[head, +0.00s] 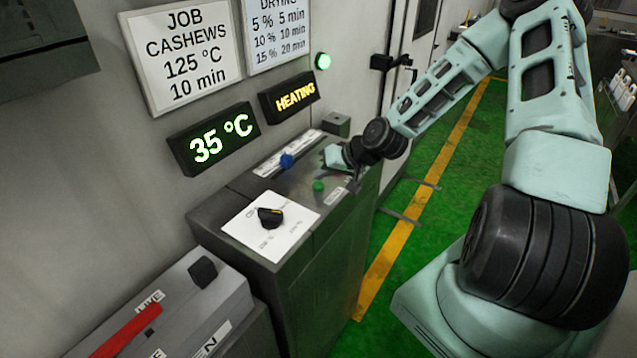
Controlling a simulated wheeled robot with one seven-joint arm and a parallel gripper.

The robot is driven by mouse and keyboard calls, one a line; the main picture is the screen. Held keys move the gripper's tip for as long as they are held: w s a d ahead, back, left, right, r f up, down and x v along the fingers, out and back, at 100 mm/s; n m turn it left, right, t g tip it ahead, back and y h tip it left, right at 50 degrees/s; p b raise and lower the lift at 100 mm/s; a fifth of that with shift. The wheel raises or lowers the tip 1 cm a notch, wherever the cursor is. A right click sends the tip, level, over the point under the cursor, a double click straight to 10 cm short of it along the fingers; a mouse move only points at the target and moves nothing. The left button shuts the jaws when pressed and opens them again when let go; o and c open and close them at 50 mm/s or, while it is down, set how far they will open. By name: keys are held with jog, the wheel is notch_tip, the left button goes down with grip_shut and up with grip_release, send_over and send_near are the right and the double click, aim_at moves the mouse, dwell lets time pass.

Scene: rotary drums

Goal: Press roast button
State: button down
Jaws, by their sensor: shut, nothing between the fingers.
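A small green button (319,186) stands on top of the grey control console (330,240). A label lies beside it, too small to read, so I cannot tell for sure that it is the roast button. My gripper (338,165) is shut and empty. In the picture it is just above and to the right of the green button, low over the back right of the console top. The fingertips are small and partly hidden by the wrist, and I cannot tell whether they touch the panel.
A blue knob (286,161) and a black rotary dial (270,217) share the console top. A job sign (183,55) says cashews, 125 °C, 10 min. A box with a red lever (128,331) stands front left.

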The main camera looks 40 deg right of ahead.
aim_at(322, 186)
jog(key=shift+r, duration=0.1)
notch_tip(322, 186, up, 5)
jog(key=p, duration=0.4)
dwell(0.8)
